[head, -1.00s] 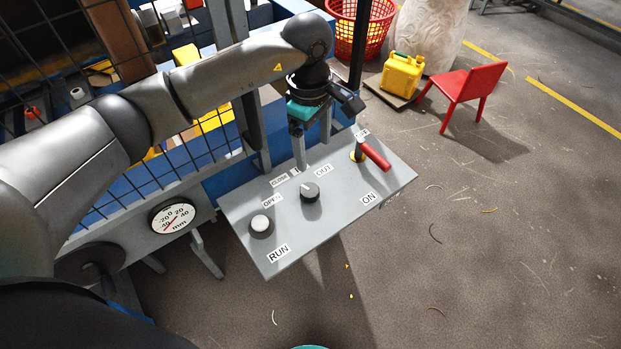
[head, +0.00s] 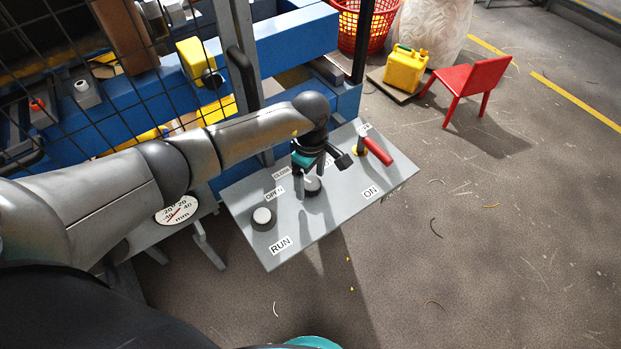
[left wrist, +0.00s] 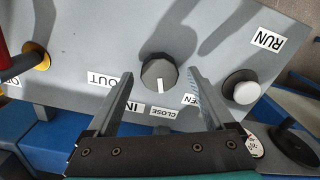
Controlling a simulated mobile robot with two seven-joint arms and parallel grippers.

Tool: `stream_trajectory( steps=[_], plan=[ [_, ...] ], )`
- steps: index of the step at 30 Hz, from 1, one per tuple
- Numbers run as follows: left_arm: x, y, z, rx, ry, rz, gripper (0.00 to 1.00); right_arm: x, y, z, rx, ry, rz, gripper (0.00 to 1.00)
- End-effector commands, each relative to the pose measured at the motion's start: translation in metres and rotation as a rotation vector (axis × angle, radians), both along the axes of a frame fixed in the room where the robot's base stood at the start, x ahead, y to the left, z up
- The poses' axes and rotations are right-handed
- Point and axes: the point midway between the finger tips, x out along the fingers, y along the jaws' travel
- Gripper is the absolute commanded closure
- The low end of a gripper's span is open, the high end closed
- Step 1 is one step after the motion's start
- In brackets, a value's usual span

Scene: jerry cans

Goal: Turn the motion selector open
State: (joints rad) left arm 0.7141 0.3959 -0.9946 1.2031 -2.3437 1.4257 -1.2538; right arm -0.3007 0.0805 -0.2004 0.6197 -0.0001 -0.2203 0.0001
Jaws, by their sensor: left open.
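The motion selector is a dark round knob (head: 313,187) on the sloping grey control panel (head: 330,222). In the left wrist view the knob (left wrist: 159,74) shows a white pointer mark, directed toward the CLOSE label (left wrist: 168,112). The OPEN label (left wrist: 191,99), IN label (left wrist: 134,107) and OUT label (left wrist: 101,79) lie around it. My left gripper (head: 309,184) is over the knob, pointing down at the panel. In the left wrist view its open fingers (left wrist: 160,82) stand on either side of the knob with gaps; contact is not visible.
A white-topped RUN button (head: 262,217) is left of the knob, and a red ON lever (head: 376,151) is right of it. A wire mesh guard (head: 110,75) stands behind my left arm.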

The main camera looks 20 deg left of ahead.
Motion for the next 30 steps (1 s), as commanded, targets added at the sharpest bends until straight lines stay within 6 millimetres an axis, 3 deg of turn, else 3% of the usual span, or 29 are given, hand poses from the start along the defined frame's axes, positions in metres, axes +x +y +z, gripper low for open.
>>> stream_trajectory(
  steps=[12, 30],
  plan=[
    [0.0003, 0.0, -0.0053, 0.0, -0.001, 0.0, 0.15, 0.0003, 0.0005, -0.0003, 0.0, -0.001, 0.0, 1.0],
    [0.0003, 0.0002, -0.005, 0.0, -0.001, 0.0, 0.83, 0.0008, 0.0006, -0.0002, 0.001, -0.002, -0.001, 1.0]
  ],
)
